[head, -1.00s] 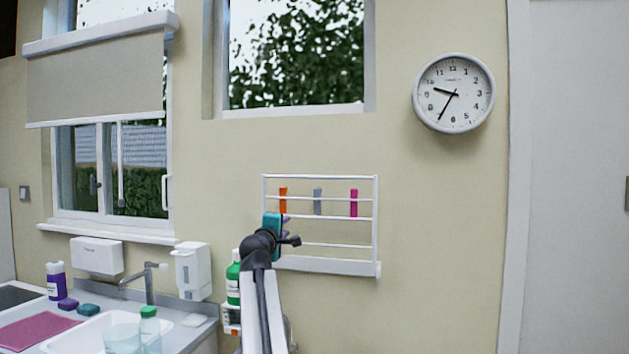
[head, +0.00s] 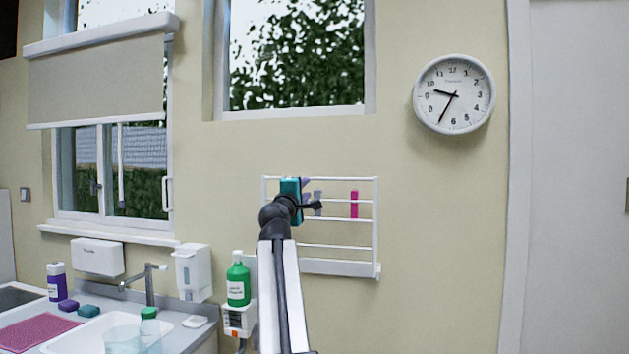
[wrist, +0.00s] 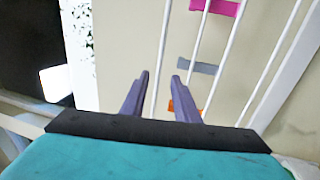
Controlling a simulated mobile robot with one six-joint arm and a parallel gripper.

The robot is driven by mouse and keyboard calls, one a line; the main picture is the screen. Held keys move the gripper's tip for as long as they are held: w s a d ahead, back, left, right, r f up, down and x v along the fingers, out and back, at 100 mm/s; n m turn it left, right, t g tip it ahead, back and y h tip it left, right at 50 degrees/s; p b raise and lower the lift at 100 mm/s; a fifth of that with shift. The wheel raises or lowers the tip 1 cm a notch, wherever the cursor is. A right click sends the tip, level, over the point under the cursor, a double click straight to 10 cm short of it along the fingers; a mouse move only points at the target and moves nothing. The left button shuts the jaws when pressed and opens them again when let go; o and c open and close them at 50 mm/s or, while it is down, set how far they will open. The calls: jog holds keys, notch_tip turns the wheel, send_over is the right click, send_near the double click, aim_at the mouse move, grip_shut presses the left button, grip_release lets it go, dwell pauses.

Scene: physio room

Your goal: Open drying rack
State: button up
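The white drying rack (head: 376,230) is on the wall, folded flat against it, with several horizontal bars. A pink clip (head: 354,204) and a grey clip (head: 317,200) hang on it. My gripper (head: 307,190) is in front of the rack's upper left part. In the wrist view my gripper (wrist: 162,82) has its two purple fingers apart with nothing between them. The rack's bars (wrist: 232,62) run on the right there, with the pink clip (wrist: 215,6), the grey clip (wrist: 196,67) and an orange clip (wrist: 184,97) partly behind a finger.
A green bottle (head: 238,282) stands on a small white unit (head: 239,320) left of my arm. The sink counter (head: 196,330) is at lower left, below a soap dispenser (head: 193,272). A clock (head: 454,94) hangs at upper right. The wall right of the rack is bare.

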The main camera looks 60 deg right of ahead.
aim_at(315, 179)
jog(key=shift+p+x, duration=1.05)
jog(key=shift+x, duration=5.6)
grip_shut()
jog(key=shift+a, duration=0.35)
jog(key=shift+d, duration=0.2)
